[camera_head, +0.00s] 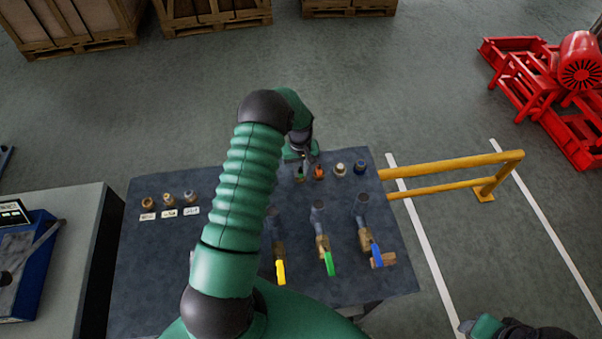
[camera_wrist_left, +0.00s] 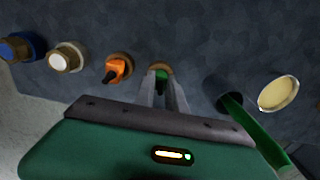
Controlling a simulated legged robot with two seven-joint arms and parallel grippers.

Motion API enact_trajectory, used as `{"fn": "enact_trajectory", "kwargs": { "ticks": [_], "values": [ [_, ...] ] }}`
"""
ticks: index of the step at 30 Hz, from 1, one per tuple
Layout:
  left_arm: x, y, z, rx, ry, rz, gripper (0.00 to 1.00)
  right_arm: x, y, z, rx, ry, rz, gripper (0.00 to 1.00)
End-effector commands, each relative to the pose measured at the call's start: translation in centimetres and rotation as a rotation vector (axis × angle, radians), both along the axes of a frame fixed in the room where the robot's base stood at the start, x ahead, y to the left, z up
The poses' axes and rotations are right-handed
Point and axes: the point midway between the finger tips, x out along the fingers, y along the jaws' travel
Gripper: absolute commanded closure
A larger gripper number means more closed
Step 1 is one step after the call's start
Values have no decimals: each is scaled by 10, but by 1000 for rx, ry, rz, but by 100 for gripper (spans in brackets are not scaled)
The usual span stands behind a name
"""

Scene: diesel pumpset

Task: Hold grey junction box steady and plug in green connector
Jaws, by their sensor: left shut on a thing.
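My left gripper (camera_head: 302,158) reaches over the back edge of the dark panel. In the left wrist view its fingers (camera_wrist_left: 163,88) are closed around a small green part (camera_wrist_left: 162,76), which looks like the green connector, at a round brass-coloured fitting. The fingers hide much of it, and I cannot tell how deep it sits. No grey junction box can be clearly made out. Part of my right arm (camera_head: 490,326) shows at the bottom right, beyond the panel; its fingers are not clear.
An orange fitting (camera_head: 319,173), a white one (camera_head: 340,169) and a blue one (camera_head: 360,168) stand in the same row. Brass fittings (camera_head: 168,200) stand left. A yellow rail (camera_head: 450,166) borders the right.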

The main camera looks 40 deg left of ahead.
Motion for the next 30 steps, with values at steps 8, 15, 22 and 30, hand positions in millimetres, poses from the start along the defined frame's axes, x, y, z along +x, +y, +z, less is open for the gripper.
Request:
{"fn": "enact_trajectory", "kwargs": {
  "ticks": [8, 15, 22, 30],
  "values": [
    [0, 0, 18, 1, 1, -1, 100, 0, 0, 13, 0, 0, 0, 48],
    [0, 0, 35, 1, -1, 0, 100, 0, 0, 23, 0, 0, 0, 48],
    [0, 0, 35, 0, 0, 0, 100, 0, 0, 22, 0, 0, 0, 48],
    [4, -31, 46, -3, -4, -100, 100, 0, 0, 12, 0, 0, 0, 48]
  ]
}}
